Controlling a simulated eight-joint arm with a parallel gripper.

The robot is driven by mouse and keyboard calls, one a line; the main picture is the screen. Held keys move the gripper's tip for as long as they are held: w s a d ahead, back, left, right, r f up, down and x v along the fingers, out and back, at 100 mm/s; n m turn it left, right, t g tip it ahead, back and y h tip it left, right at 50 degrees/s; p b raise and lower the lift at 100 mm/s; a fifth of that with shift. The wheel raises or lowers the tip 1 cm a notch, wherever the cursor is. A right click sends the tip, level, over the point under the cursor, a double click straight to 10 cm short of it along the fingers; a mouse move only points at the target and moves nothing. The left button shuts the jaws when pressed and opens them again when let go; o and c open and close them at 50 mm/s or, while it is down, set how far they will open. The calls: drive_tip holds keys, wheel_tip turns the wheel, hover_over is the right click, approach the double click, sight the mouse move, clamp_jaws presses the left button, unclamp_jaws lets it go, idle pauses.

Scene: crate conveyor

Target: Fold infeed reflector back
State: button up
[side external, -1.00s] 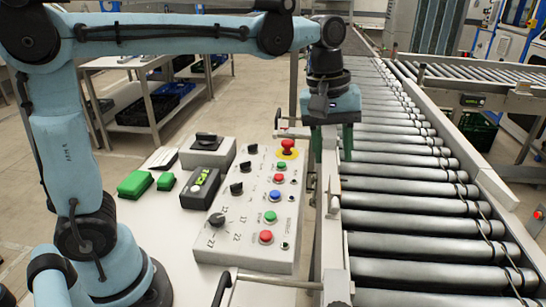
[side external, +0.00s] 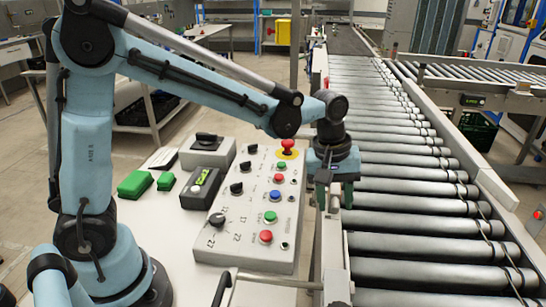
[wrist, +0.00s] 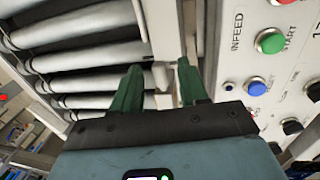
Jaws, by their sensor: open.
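My gripper (side external: 334,197) is low over the near conveyor's left side rail, beside the control panel. In the wrist view its two green fingers (wrist: 158,66) are apart. A small pale grey tab (wrist: 161,76) on the rail shows between them, with gaps visible on both sides. It may be the infeed reflector, but I cannot tell for sure. In the side view my gripper largely hides this spot. The control panel's INFEED lettering (wrist: 238,34) is close by in the wrist view.
The control panel (side external: 232,222) with several buttons and knobs stands left of the rail; its red mushroom button (side external: 287,146) rises near my gripper. The conveyor rollers (side external: 420,210) are bare.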

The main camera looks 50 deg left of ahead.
drive_tip(key=shift+c, duration=0.2)
clamp_jaws()
drive_tip(key=shift+s, duration=0.1)
drive_tip(key=shift+s+a+t+h, duration=0.45)
drive_tip(key=shift+a+t+h, duration=0.15)
drive_tip(key=shift+t+h, duration=0.2)
drive_tip(key=shift+s+a+f+t+h, duration=0.35)
drive_tip(key=shift+s+a+t+h, duration=0.15)
drive_tip(key=shift+t+h, duration=0.45)
drive_tip(key=shift+s+a+f+t+h, duration=0.35)
drive_tip(key=shift+s+a+t+h, duration=0.15)
drive_tip(key=shift+t+h, duration=0.4)
drive_tip(key=shift+s+a+f+t+h, duration=0.35)
drive_tip(key=shift+s+a+t+h, duration=0.15)
drive_tip(key=shift+t+h, duration=0.45)
